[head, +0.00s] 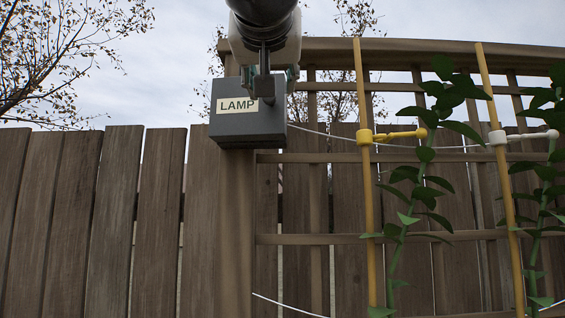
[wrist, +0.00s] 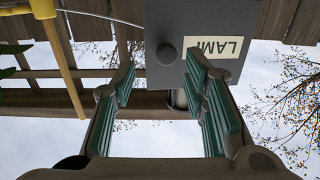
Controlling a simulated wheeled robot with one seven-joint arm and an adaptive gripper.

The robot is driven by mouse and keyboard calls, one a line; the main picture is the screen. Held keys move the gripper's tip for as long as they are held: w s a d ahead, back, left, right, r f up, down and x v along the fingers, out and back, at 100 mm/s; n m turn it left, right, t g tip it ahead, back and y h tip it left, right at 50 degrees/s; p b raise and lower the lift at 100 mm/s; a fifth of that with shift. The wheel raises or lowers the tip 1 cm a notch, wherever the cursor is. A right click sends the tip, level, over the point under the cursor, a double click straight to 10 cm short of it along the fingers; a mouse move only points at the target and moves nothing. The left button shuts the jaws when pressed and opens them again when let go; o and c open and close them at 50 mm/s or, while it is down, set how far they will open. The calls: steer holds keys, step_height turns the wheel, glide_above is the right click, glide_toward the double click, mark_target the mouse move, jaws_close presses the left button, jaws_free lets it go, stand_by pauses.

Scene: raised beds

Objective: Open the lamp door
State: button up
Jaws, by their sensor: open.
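The lamp box (head: 230,126) is a grey box with a "LAMP" label, fixed on a wooden post. Its door face looks shut. In the wrist view the box (wrist: 215,15) appears turned, with a round dark knob (wrist: 166,54) beside the label (wrist: 228,46). My gripper (head: 268,78) is in front of the upper part of the box and hides some of it. In the wrist view my gripper (wrist: 160,76) is open, its green-padded fingers spread apart. The knob lies just beyond the gap between the fingertips, and nothing is held. Contact with the box cannot be told.
A plank fence (head: 95,215) stands behind the box. To the right is a wooden trellis (head: 430,50) with yellow stakes (head: 367,200), clips and leafy plants (head: 425,195). A thin white wire runs right from near the box. Left of the box is open space before the fence.

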steer(key=s, duration=0.8)
steer(key=w+d+f+n+g+h+b, duration=0.1)
steer(key=w+d+f+g, duration=0.1)
steer(key=f, duration=0.8)
steer(key=shift+w+d, duration=0.4)
steer(key=shift+d, duration=0.35)
